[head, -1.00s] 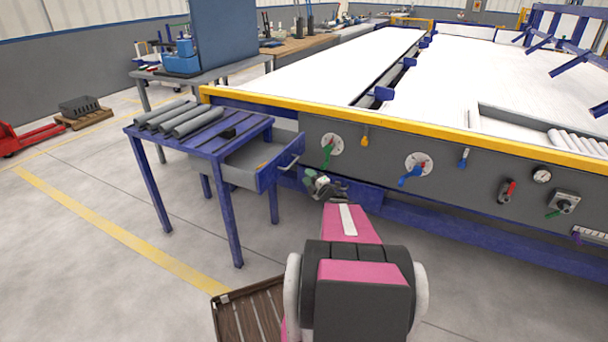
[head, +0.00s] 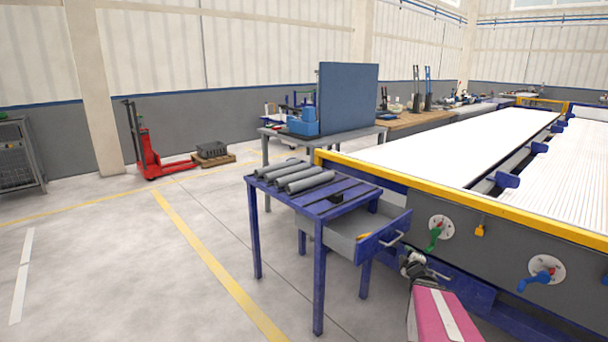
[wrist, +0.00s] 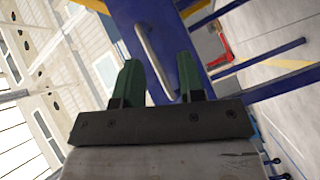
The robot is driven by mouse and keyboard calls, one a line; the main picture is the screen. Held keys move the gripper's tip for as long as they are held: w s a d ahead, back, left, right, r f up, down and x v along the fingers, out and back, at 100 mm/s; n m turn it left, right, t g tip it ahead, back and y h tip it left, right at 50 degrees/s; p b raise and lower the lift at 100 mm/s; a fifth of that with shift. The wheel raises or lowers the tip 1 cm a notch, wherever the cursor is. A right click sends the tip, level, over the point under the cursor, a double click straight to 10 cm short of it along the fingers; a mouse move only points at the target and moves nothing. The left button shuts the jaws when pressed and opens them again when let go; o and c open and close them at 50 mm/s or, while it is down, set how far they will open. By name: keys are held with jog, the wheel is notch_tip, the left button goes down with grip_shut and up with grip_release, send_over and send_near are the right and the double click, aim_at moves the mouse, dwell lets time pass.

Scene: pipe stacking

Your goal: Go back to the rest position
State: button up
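My gripper (wrist: 158,82) shows in the wrist view with its two green fingers apart and nothing between them. A blue drawer front with a pale handle (wrist: 152,52) lies beyond the fingers. In the head view my gripper (head: 415,265) is small, just below and right of the open drawer (head: 345,232) of the blue table, apart from the handle as far as I can tell. Several grey pipes (head: 300,177) lie side by side on the blue table (head: 335,208).
The large machine with a yellow rail (head: 480,205) and valve panel stands on the right. A grey table with a blue panel (head: 348,97) is behind the blue table. A red pallet jack (head: 150,158) and a pallet (head: 213,158) are farther left.

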jog(key=s+a+f+m+g, duration=0.1)
jog(key=s+a+m+g, duration=0.5)
jog(key=a, duration=0.5)
jog(key=s+a+f+m+g, duration=0.2)
jog(key=s+a+m+g, duration=0.5)
jog(key=s+a+g, duration=0.4)
jog(key=shift+s+a+f+y, duration=0.15)
jog(key=shift+a+f+y, duration=0.1)
jog(key=shift+a+y, duration=0.1)
